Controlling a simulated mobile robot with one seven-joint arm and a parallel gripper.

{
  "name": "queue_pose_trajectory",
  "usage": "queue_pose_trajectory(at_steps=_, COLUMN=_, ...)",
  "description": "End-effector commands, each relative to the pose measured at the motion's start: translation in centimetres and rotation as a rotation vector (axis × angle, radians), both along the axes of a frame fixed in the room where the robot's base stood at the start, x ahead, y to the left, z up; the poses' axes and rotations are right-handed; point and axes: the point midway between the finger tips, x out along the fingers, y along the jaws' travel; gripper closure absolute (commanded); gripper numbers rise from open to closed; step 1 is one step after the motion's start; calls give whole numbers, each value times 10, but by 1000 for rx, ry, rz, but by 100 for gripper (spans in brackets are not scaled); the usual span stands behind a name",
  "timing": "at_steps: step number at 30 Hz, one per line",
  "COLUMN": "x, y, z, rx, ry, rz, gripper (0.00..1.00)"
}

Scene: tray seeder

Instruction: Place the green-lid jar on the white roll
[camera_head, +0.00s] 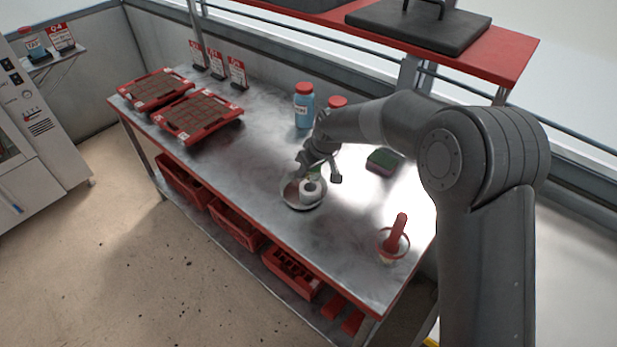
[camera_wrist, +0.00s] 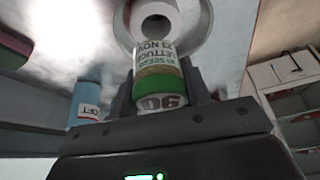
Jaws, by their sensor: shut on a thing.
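Only a bit of the jar's green shows there. Whether jar and roll touch cannot be told.
Two red seed trays (camera_head: 198,116) lie at the bench's left. Bottles with red caps (camera_head: 304,105) stand behind my gripper. The bench (camera_head: 245,165) left of the dish is clear.

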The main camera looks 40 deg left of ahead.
Motion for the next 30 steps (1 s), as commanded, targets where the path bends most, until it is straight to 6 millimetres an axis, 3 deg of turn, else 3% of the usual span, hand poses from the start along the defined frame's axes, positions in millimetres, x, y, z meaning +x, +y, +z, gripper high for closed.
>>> queue_pose_trajectory(at_steps=5, x=-3, y=8, z=-7, rx=0, ry=0, rz=-1, gripper=80)
queue_pose_trajectory(at_steps=14, x=-3, y=7, z=-44, rx=-1, ry=1, rz=-1, gripper=80)
queue_pose_trajectory(at_steps=25, x=-3, y=7, z=-48, rx=-1, ry=1, rz=-1, gripper=80)
queue_pose_trajectory(at_steps=26, x=-3, y=7, z=-48, rx=0, ry=-1, rz=-1, gripper=54)
queue_pose_trajectory(at_steps=30, x=-3, y=7, z=-48, rx=0, ry=-1, rz=-1, gripper=43)
